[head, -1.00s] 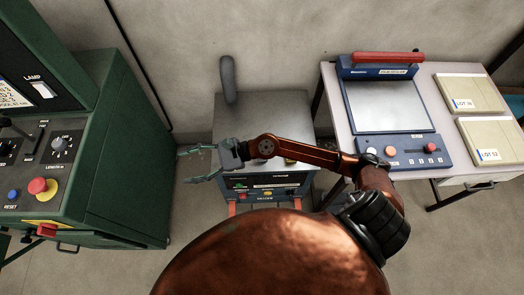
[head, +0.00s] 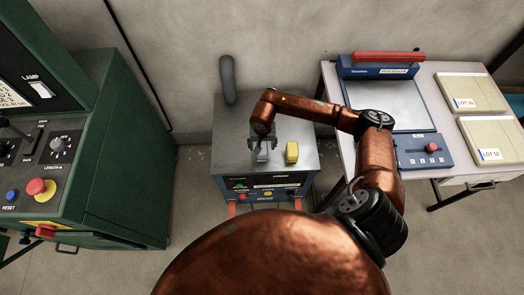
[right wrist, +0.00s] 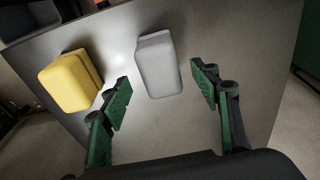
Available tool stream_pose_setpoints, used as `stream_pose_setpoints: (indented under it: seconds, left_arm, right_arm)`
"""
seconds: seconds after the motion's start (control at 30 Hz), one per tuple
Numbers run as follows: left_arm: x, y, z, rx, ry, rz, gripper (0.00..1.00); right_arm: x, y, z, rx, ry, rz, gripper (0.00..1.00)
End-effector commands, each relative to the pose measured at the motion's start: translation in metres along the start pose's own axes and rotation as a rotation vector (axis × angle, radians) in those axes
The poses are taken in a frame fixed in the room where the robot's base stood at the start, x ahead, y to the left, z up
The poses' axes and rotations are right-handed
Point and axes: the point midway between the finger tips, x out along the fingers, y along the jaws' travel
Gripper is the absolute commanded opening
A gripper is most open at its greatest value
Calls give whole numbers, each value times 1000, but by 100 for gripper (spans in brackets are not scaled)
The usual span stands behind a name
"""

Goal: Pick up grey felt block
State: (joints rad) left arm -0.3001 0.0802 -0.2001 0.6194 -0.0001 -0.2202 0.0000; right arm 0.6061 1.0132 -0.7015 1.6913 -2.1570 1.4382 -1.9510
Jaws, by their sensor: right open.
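The grey felt block (right wrist: 157,66) lies on the metal top of the cabinet (head: 290,113). In the right wrist view it shows between and just beyond the fingertips of my right gripper (right wrist: 163,90). In the head view the right gripper (head: 262,152) is above the cabinet top, and the block (head: 262,156) is mostly hidden by it. The right gripper is open and its fingers stand apart on both sides of the block, with a gap on each side. My left gripper shows in no view.
A yellow block (head: 292,152) lies beside the grey one, close to one finger in the right wrist view. A grey curved pipe (head: 228,80) rises behind the cabinet. A green machine (head: 110,150) stands left; a table with a blue-framed device (head: 350,70) stands right.

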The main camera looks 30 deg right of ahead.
Motion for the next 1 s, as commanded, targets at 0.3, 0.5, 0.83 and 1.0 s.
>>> stream_pose_setpoints:
  seconds: [0.3,0.5,0.83,1.0]
  left_arm:
    - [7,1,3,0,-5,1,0]
    - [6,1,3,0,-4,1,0]
    - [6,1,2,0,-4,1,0]
    - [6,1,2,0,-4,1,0]
  right_arm:
    - [40,0,2,1,-2,-1,57]
    - [40,0,2,1,-1,-1,55]
    - [40,0,2,1,-1,-1,32]
    - [39,0,2,1,-1,-1,21]
